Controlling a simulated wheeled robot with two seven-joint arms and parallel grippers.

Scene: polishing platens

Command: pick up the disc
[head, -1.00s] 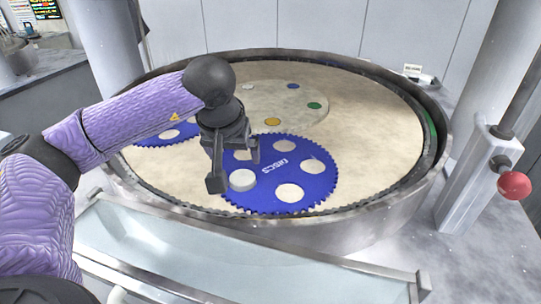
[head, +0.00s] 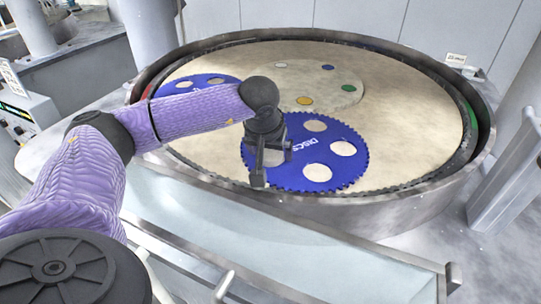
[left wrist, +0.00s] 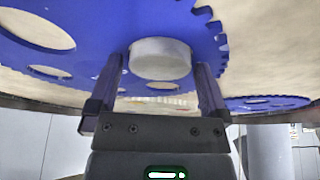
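The disc (left wrist: 160,55) is a pale, short round piece at the blue toothed carrier (head: 325,160), seen in the left wrist view between my left gripper's fingers. A narrow gap shows on each side of it. My left gripper (head: 272,168) is over the carrier's near left part, with its fingers apart; they also show in the left wrist view (left wrist: 158,82). In the head view the gripper mostly hides the disc. I cannot tell how far the fingers reach down beside it. My right gripper is not in view.
The carrier has several round holes and lies on a beige platen (head: 420,130) inside a raised metal rim (head: 400,207). A second blue carrier (head: 200,82) lies at the left, partly behind my arm. A clear tray (head: 290,250) lies in front.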

